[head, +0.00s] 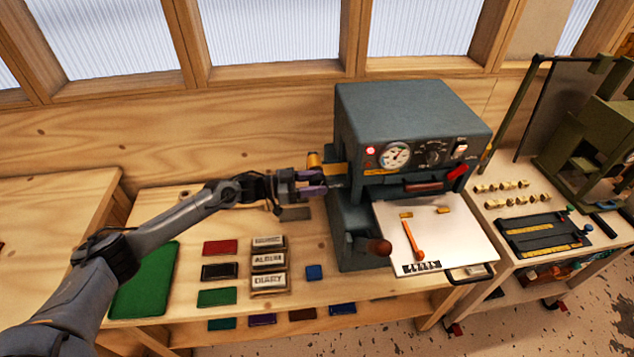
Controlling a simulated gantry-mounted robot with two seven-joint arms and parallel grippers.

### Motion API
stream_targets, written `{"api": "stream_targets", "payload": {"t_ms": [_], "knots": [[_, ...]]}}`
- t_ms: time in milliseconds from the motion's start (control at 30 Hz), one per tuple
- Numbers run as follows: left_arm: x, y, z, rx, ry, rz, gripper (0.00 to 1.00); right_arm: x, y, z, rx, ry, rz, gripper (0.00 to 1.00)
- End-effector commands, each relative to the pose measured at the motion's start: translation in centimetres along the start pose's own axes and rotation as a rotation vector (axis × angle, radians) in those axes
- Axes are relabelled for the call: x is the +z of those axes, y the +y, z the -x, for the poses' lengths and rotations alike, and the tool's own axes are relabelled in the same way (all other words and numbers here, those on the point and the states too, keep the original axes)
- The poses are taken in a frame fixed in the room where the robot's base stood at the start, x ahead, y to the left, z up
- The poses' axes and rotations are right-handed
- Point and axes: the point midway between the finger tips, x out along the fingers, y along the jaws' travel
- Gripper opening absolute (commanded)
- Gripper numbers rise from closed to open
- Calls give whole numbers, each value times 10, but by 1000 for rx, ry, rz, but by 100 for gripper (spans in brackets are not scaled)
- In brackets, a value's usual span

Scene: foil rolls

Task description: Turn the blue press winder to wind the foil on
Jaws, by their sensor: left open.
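The blue-grey press (415,110) stands on the wooden bench, with a gauge, a dial and a switch on its front. A gold foil roll (314,160) sits at the press's left side, and a gold strip (333,169) runs from it toward the press. My left gripper (318,183) is open beside the press's left side, just below the foil roll, with its purple fingers pointing right. I cannot tell whether it touches the winder, whose knob is not clearly distinguishable here. My right gripper is not in view.
A brown-knobbed lever (379,247) sticks out at the press's lower front. A white plate (450,232) holds an orange-handled tool (412,240). Labelled blocks (269,260), small coloured pieces and a green mat (146,282) lie on the bench. An olive machine (592,150) stands at right.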

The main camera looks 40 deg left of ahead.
Motion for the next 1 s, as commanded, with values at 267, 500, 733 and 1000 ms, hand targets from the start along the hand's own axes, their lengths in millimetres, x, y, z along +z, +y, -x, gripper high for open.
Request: {"api": "stream_targets", "payload": {"t_ms": [267,500,733,1000], "knots": [[0,0,-6,1,0,0,51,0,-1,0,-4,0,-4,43],[0,0,-6,1,0,0,34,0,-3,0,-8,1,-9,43],[0,0,-6,1,0,0,0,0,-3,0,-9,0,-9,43],[-3,0,-5,-1,-27,-3,0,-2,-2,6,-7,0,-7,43]]}}
